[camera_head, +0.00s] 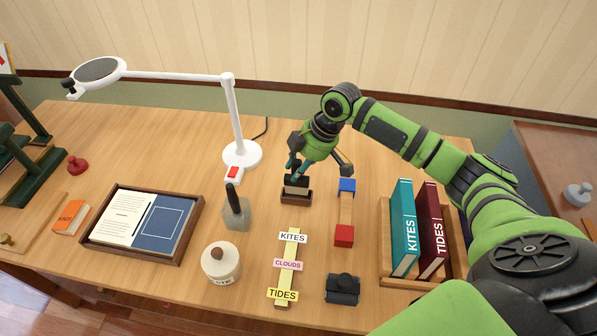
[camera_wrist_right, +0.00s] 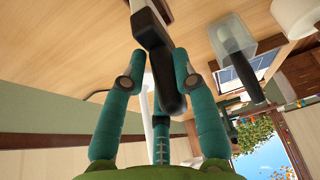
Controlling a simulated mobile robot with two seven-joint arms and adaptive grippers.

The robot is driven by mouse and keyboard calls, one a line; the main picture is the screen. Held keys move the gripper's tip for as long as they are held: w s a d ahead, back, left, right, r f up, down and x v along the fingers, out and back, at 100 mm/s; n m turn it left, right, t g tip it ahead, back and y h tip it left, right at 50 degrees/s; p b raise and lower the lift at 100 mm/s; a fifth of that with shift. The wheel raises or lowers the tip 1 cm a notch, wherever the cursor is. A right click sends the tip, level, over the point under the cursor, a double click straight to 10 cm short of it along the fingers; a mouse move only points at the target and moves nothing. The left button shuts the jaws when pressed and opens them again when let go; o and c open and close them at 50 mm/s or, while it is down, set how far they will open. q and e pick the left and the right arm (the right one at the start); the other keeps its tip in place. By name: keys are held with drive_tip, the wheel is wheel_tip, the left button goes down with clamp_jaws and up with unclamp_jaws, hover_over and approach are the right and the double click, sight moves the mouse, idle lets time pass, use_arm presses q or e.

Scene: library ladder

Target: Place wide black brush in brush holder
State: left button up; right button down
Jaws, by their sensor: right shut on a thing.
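The wide black brush (camera_head: 297,181) is in my right gripper (camera_head: 297,166), towards the back middle of the table. In the right wrist view the gripper (camera_wrist_right: 158,80) is shut on its black handle (camera_wrist_right: 171,95), with the wide black head (camera_wrist_right: 150,28) beyond the fingertips. A pale band shows below the black part in the head view. A small dark brown box (camera_head: 296,198), which looks like the brush holder, is directly under the brush. The brush's lower end is at its opening; I cannot tell how deep it sits. My left gripper is not in view.
A grey block (camera_head: 237,216) with an upright black handle stands left of the box, near a white lamp (camera_head: 242,155). Right of it lie a blue block (camera_head: 347,186) and a red block (camera_head: 344,236). Labelled strips (camera_head: 287,265) lie in front; a book rack (camera_head: 398,283) stands right.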

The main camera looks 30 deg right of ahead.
wheel_tip(320, 180, down, 2)
drive_tip(key=shift+f, duration=0.4)
drive_tip(key=shift+f, duration=0.2)
drive_tip(key=c, duration=1)
unclamp_jaws()
drive_tip(key=shift+o, duration=0.2)
drive_tip(key=shift+r, duration=0.1)
drive_tip(key=b+v, duration=0.1)
drive_tip(key=v, duration=1.1)
drive_tip(key=shift+r, duration=0.25)
